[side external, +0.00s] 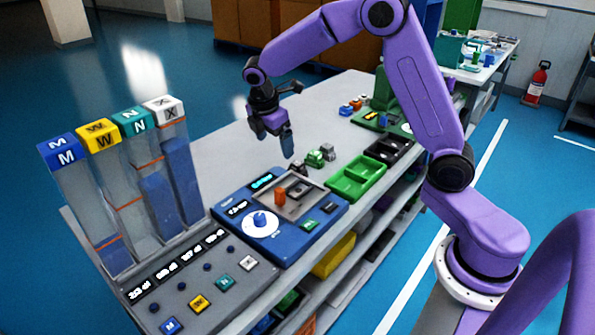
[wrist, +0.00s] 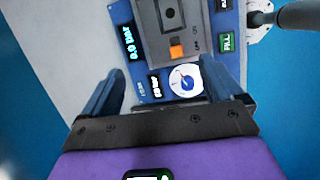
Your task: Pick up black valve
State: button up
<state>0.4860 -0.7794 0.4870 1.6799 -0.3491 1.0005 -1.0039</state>
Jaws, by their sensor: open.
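I cannot pick out the black valve with certainty. A small dark piece (side external: 299,169) lies at the far edge of the blue test panel (side external: 228,208), beside a green valve-like part (side external: 314,158) and a grey one (side external: 328,152). A black tray (side external: 378,152) holds small dark parts, too small to tell apart. My gripper (side external: 286,149) hangs above the table, pointing down, open and empty. In the wrist view my gripper's fingers (wrist: 162,68) are spread wide, with the panel's white dial (wrist: 186,80) below and between them.
An orange block (side external: 280,196) stands on the panel's grey plate next to a dark square fixture (side external: 297,187). A green tray (side external: 355,178) sits right of the panel. Tall clear tubes with lettered caps (side external: 100,136) rise at the left.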

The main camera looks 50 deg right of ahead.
jog(key=n+h, duration=0.1)
send_near(297, 163)
jog(key=shift+g, duration=0.4)
jog(key=x, duration=0.4)
jog(key=shift+w+f, duration=0.3)
jog(key=shift+w, duration=0.05)
jog(key=shift+x, duration=3.05)
jog(key=shift+d, duration=0.1)
jog(key=c, duration=1.2)
jog(key=shift+c, duration=0.2)
jog(key=shift+r, duration=0.1)
